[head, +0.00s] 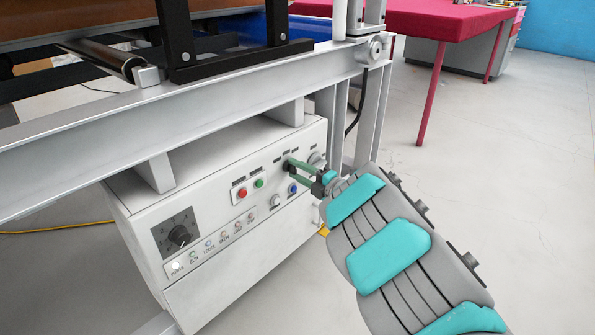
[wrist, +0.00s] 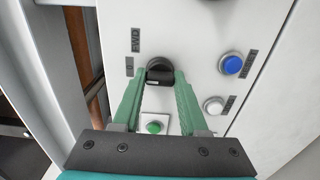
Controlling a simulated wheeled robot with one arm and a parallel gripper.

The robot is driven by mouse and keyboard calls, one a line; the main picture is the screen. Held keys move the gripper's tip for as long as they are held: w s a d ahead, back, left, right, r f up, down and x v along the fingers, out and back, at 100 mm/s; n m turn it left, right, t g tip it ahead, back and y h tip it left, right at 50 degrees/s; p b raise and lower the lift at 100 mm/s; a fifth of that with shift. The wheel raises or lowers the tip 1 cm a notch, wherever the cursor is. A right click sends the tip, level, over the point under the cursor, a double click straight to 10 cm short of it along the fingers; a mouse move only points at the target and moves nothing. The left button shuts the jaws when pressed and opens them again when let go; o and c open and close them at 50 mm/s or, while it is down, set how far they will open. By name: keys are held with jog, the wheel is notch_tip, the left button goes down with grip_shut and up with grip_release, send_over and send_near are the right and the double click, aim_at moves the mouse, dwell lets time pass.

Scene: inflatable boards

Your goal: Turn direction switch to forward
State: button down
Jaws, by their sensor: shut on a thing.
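The direction switch (wrist: 160,71) is a black rotary knob on a white control panel (wrist: 190,35), in the upper middle of the wrist view. An "FWD" label stands above and left of it, and a "0" label to its left. My gripper (wrist: 159,80) has its two green fingers on either side of the knob and is shut on it. In the head view my gripper (head: 289,168) reaches the upper right of the panel from the right; its fingers largely cover the knob there. I cannot clearly tell which label the knob points to.
A red button (head: 242,193) and a green button (head: 259,183) lie left of my gripper. A blue button (head: 293,188) and a white button (head: 275,201) lie below it. A black dial (head: 180,236) is at far left. A metal frame beam (head: 200,110) runs above the box.

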dwell(0.3)
jog(key=shift+r+m+p, duration=0.2)
jog(key=shift+m+p, duration=0.8)
jog(key=shift+p, duration=0.1)
jog(key=m+p, duration=0.3)
jog(key=shift+f+m+p, duration=0.2)
jog(key=shift+m+p, duration=1.25)
jog(key=shift+m, duration=0.55)
jog(key=shift+c, duration=2.2)
grip_release()
